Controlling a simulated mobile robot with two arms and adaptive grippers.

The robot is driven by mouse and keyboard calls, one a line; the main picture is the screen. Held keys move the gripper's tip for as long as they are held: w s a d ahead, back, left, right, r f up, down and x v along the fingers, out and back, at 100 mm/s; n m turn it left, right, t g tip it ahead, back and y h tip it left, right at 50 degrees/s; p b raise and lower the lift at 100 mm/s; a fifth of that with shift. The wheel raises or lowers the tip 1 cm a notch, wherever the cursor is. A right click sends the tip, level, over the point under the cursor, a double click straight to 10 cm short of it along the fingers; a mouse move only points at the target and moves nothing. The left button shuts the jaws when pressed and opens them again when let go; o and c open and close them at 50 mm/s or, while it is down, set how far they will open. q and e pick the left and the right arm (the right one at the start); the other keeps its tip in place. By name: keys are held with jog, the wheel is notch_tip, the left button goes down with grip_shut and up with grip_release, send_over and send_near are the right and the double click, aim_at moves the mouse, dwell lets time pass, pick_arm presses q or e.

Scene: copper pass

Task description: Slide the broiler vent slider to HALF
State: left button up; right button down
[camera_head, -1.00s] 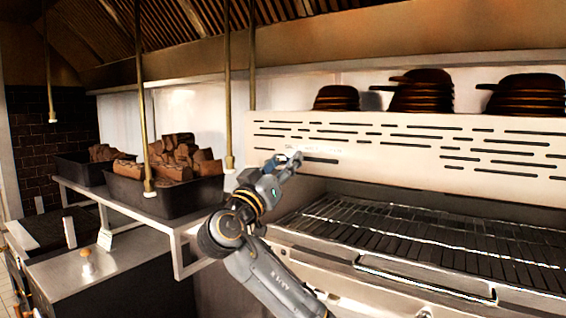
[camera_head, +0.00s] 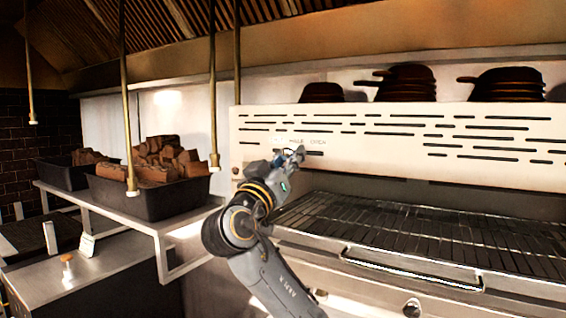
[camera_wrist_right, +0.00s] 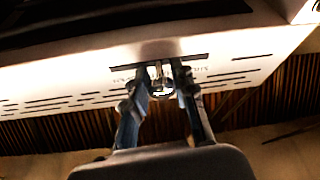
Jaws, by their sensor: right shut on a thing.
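The broiler's cream slotted front panel (camera_head: 400,135) carries printed vent labels; I can read what looks like HALF and OPEN near its left end. My right gripper (camera_head: 291,156) reaches that end, just below the lettering. In the right wrist view, the right gripper (camera_wrist_right: 161,82) is shut on the small metallic slider knob (camera_wrist_right: 158,73), which sits at a dark slot in the panel (camera_wrist_right: 234,66). The fingers hide part of the knob and of the labels, so its exact setting cannot be told. My left gripper is not in view.
Below the panel is a wire grill rack (camera_head: 420,230) with a handle bar (camera_head: 410,270) in front. Stacked dark pans (camera_head: 405,85) stand on top. At left, black bins (camera_head: 150,198) of wood chunks sit on a metal shelf (camera_head: 165,230). Brass rods hang above.

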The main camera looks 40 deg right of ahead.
jog(key=c, duration=1.1)
grip_release()
jog(key=shift+w+a, duration=0.1)
jog(key=shift+s+a+f, duration=0.25)
jog(key=shift+a, duration=0.2)
jog(key=v, duration=1.1)
jog(key=shift+s+r, duration=0.1)
